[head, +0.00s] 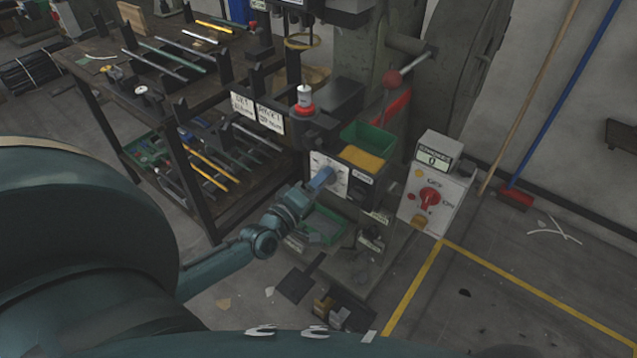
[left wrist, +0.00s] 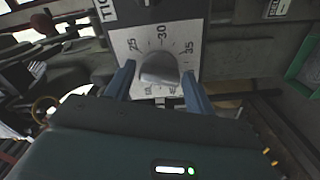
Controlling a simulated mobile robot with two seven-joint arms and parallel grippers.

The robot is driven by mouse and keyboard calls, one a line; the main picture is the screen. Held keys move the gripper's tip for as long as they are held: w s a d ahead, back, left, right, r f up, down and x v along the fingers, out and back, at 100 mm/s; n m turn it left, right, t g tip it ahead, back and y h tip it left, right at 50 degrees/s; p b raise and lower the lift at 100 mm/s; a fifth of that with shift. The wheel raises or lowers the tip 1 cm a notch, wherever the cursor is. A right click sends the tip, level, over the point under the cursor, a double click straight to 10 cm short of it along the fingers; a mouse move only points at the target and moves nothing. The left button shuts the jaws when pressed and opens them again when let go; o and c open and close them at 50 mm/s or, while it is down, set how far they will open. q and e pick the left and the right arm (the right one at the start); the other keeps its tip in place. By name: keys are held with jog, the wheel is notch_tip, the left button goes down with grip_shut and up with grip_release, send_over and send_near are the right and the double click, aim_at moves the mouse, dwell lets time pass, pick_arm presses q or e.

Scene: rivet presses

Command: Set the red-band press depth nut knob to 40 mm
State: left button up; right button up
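The press with a red band (head: 304,109) stands in the middle of the head view. Its white dial plate (head: 341,175) is on the front, below the red band. In the left wrist view, the dial plate (left wrist: 128,43) shows 25, 30 and 35; the lower marks are partly hidden. A rounded grey knob (left wrist: 159,69) sits at its middle; I cannot make out a pointer on it. My left gripper (head: 323,180) is at the dial. In the left wrist view, the left gripper (left wrist: 158,72) has its blue fingers on either side of the knob, with small gaps. My right gripper is not in view.
A green bin (head: 368,138) with yellow contents sits above the dial, and another green tray (head: 322,226) below it. A grey control box (head: 437,200) with a red switch stands to the right. A rack (head: 105,75) of rods stands to the left. Floor at right is mostly clear.

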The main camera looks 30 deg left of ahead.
pick_arm(q)
jog(key=shift+o, duration=1)
jog(key=s+a, duration=0.1)
jog(key=s, duration=1.2)
jog(key=shift+s, duration=0.1)
